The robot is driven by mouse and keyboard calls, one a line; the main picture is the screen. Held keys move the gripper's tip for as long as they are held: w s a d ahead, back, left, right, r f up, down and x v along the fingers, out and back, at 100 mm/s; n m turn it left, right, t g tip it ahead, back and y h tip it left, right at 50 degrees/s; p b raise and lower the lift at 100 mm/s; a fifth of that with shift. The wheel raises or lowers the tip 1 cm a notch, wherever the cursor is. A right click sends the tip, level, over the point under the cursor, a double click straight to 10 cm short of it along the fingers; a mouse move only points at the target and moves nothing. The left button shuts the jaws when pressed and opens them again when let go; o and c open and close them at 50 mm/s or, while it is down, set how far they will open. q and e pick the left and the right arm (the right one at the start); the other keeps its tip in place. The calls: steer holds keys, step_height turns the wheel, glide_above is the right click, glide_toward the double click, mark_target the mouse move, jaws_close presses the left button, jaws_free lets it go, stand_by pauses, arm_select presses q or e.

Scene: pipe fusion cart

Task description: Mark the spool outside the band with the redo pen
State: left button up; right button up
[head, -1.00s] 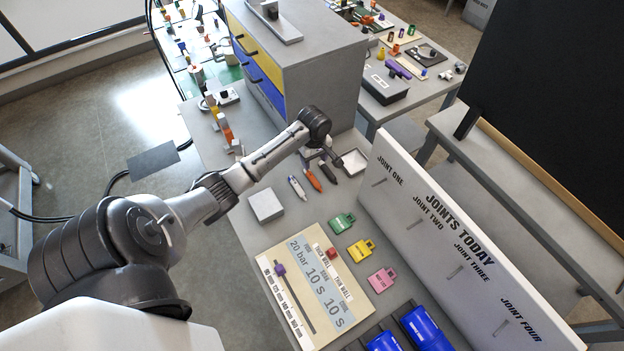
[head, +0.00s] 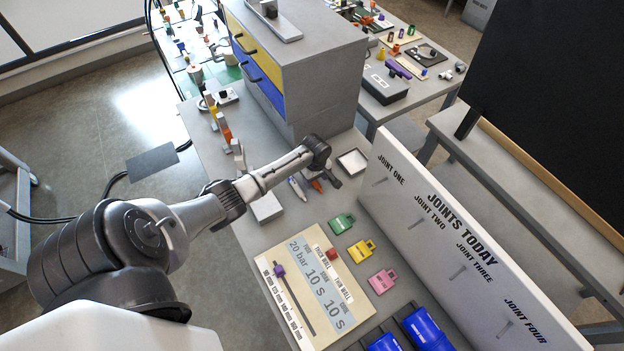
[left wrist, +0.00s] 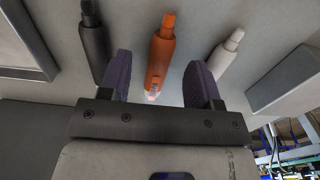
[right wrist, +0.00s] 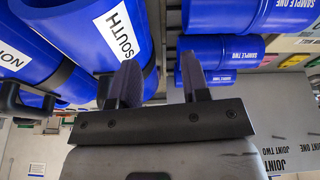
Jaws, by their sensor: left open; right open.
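My left gripper (head: 328,176) is open above the pens on the bench. In the left wrist view its fingers (left wrist: 161,64) stand either side of an orange pen (left wrist: 160,48), with gaps on both sides. A dark pen (left wrist: 95,42) lies to the left and a pale grey pen (left wrist: 228,52) to the right. In the head view the pale pen (head: 297,188) shows, while the arm partly hides the orange one. No pen label is readable. Blue spools (head: 424,328) lie at the bench front. My right gripper (right wrist: 160,82) is open near blue spools, one marked SOUTH (right wrist: 115,30).
A small white tray (head: 352,162) and a pale block (head: 266,208) flank the pens. Green (head: 342,223), yellow (head: 361,250) and pink (head: 382,280) tags lie beside the settings board (head: 318,272). The upright JOINTS TODAY board (head: 455,240) walls the right side.

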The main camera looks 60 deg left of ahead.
arm_select(q)
steer(key=shift+f, duration=0.9)
steer(key=shift+c, duration=0.4)
steer(key=c, duration=0.9)
